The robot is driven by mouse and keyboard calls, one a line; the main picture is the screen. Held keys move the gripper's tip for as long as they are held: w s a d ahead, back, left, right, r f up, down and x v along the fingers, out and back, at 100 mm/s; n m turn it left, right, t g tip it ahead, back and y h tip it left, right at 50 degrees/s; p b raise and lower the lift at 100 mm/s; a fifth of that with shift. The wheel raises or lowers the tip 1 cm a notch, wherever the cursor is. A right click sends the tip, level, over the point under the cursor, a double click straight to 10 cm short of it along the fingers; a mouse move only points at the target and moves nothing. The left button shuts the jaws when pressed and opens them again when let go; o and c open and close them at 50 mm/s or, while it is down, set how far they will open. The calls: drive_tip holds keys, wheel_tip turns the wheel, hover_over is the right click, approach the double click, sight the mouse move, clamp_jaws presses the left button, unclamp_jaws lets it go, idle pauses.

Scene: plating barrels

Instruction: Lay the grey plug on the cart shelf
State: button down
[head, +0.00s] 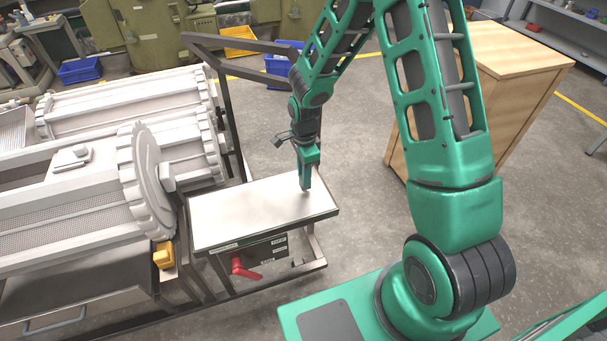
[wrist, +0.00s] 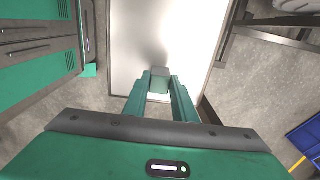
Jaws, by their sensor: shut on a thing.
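The grey plug (wrist: 159,76) is a small block held between the fingertips of my gripper (wrist: 159,88) in the wrist view. My gripper is shut on it. In the head view my gripper (head: 305,187) points down over the right part of the pale cart shelf (head: 250,212), and the plug is hard to make out there. The shelf also shows in the wrist view (wrist: 128,55), flat and bare beneath the plug. I cannot tell whether the plug touches the shelf.
White plating barrels (head: 85,200) stand left of the shelf. A red handle (head: 243,268) and a yellow block (head: 163,256) are near its front. Dark bars (head: 235,45) of the cart frame rise behind. A wooden cabinet (head: 490,85) stands at the right.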

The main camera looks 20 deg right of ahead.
drive_tip(key=c, duration=1.5)
unclamp_jaws()
drive_tip(key=shift+o, duration=0.2)
drive_tip(key=shift+r, duration=0.1)
wheel_tip(320, 180, up, 12)
